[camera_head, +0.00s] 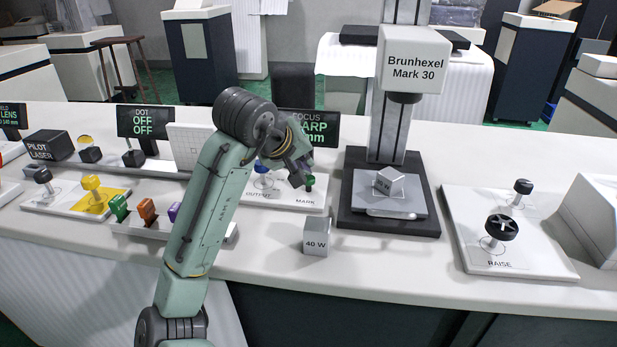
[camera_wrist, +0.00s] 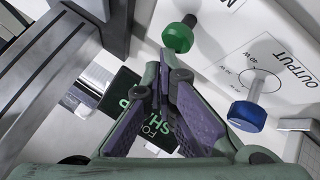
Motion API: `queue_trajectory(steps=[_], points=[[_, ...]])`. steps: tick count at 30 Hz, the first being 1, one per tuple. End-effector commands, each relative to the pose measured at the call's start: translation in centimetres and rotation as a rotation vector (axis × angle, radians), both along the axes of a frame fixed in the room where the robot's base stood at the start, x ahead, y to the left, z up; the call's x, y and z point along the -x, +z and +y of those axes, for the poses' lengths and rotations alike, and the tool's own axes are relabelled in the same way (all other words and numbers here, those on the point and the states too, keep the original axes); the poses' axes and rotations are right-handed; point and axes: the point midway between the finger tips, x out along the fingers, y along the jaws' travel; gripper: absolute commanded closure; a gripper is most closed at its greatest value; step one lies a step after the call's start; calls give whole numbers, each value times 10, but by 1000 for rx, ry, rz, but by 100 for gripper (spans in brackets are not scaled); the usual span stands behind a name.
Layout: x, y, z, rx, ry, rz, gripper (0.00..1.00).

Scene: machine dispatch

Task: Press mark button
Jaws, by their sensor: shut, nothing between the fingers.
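The green mark button (camera_wrist: 177,37) stands on a short metal stem on the white panel (camera_wrist: 225,45), beside the MARK label. It also shows in the head view (camera_head: 309,181), partly behind my gripper. My gripper (camera_head: 299,176) is shut and empty, with its fingertips just left of the button. In the wrist view the fingertips (camera_wrist: 162,68) end close to the green cap. I cannot tell whether they touch it. The blue OUTPUT knob (camera_wrist: 246,116) sits on the same panel; my arm partly hides it in the head view (camera_head: 263,168).
The Brunhexel Mark 30 machine (camera_head: 412,62) stands to the right, with a metal cube (camera_head: 390,182) on its bed. A FOCUS display (camera_head: 324,128) stands behind my gripper. The RAISE panel (camera_head: 535,255) is further right.

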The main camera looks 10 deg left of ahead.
Motion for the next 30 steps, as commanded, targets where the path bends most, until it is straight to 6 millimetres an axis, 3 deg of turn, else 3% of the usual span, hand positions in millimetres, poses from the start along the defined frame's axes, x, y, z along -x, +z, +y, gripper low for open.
queue_trajectory(steps=[30], points=[[0, -9, 0, 0, 0, 0, 100]])
